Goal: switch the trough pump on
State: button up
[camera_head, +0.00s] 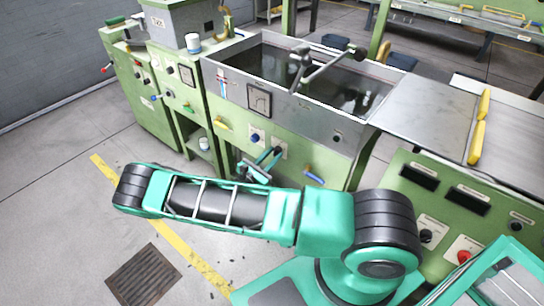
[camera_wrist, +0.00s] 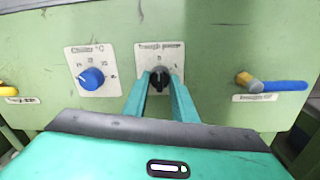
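The trough pump switch is a black knob (camera_wrist: 160,79) on a white plate (camera_wrist: 142,57) on the green front panel of the trough machine. Its pointer looks upright, toward the 0 mark; a 1 mark is at its upper right. My gripper (camera_wrist: 160,84) has one teal finger on each side of the knob, tips close to its sides. Whether they touch it is unclear. In the head view my gripper (camera_head: 265,162) is at the same panel, below the steel trough (camera_head: 225,67), and its fingers look spread, partly hiding the plate (camera_head: 284,148).
A blue chiller knob (camera_wrist: 91,78) is left of the switch. A blue-handled valve (camera_wrist: 277,86) sticks out at the right, and a yellow handle (camera_wrist: 7,90) at the far left. A green console (camera_head: 455,215) with a red button stands right of my arm. Open floor lies at left.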

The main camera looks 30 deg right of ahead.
jog(key=c, duration=0.3)
jog(key=shift+w, duration=0.1)
jog(key=shift+a, duration=0.1)
jog(key=shift+m, duration=6.1)
jog(key=shift+a+f, duration=0.1)
jog(key=o, duration=1)
